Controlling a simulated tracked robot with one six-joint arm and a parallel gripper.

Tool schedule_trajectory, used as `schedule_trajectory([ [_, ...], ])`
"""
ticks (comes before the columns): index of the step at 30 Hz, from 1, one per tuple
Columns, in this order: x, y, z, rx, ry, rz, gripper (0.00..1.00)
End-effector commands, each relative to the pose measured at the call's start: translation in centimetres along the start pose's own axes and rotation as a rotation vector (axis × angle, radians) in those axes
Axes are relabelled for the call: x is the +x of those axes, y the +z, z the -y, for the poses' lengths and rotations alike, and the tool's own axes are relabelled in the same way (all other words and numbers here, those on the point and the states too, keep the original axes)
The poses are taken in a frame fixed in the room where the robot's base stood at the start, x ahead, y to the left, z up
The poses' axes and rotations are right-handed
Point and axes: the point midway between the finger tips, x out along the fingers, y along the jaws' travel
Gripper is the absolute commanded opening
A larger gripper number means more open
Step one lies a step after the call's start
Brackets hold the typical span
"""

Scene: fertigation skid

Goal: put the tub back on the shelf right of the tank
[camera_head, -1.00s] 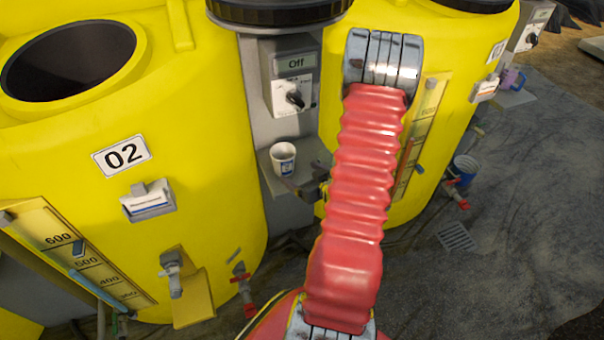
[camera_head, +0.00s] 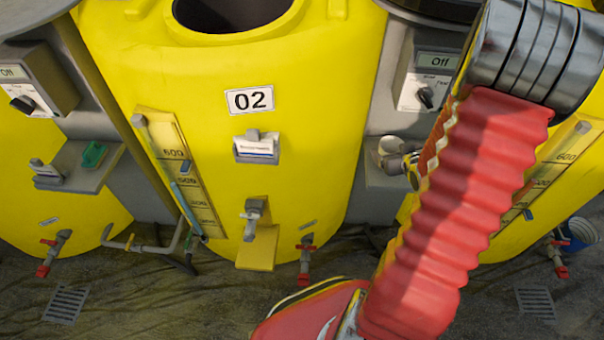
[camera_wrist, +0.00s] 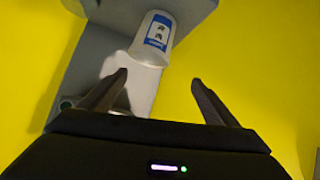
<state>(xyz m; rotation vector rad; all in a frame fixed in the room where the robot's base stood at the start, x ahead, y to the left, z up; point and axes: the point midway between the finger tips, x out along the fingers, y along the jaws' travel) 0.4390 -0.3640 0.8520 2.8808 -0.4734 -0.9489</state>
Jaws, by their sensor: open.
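A white tub with a blue label (camera_wrist: 157,36) shows at the top of the wrist view, close to a grey shelf surface (camera_wrist: 196,10). My gripper (camera_wrist: 160,80) is open there, with the tub just beyond the fingertips and nothing clearly held. A pale patch shows between the fingers; I cannot tell what it is. In the head view, the yellow tank 02 (camera_head: 310,130) stands in the middle. The grey shelf right of it (camera_head: 380,178) is partly hidden by my arm. A greyish rounded shape is over that shelf; I cannot tell tub from gripper there.
A grey control box marked Off (camera_head: 412,92) is above the right shelf. Another shelf (camera_head: 75,170) left of the tank carries a green item (camera_head: 94,153). Taps with red handles (camera_head: 305,262) stick out low on the tanks. A blue bucket (camera_head: 578,236) stands at far right.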

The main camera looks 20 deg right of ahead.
Motion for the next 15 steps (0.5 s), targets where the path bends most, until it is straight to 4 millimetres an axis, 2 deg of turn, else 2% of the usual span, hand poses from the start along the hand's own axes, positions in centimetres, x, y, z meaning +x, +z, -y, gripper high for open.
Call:
schedule_trajectory([
  [1, -0.4, -1.3, 0.6, -0.019, 0.005, 0.009, 0.83],
  [3, -1.0, -2.7, 1.2, -0.035, 0.014, 0.031, 0.83],
  [8, -2.7, -5.5, 3.0, -0.063, 0.032, 0.078, 0.83],
  [15, -6.2, -9.2, 6.3, -0.084, 0.045, 0.136, 0.83],
])
